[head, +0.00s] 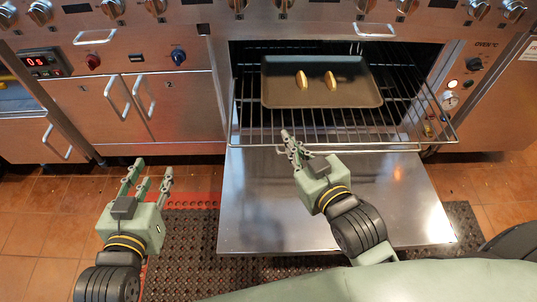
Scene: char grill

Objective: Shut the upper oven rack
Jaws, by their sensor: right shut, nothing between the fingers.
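The upper oven rack (403,128) is a wire rack pulled out of the open oven, over the lowered oven door (270,200). A dark tray (350,95) with two pale oblong food pieces (302,80) lies on the rack. My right gripper (286,137) is shut and empty at the rack's front bar, left of its middle; I cannot tell whether it touches the bar. My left gripper (150,178) is open and empty, left of the door above the floor. No lower rack can be made out in the dark oven.
Steel cabinets with handles (130,97) stand left of the oven, with knobs (283,5) along the top. An oven control panel (475,70) is at the right. A dark perforated mat (185,245) covers part of the tiled floor.

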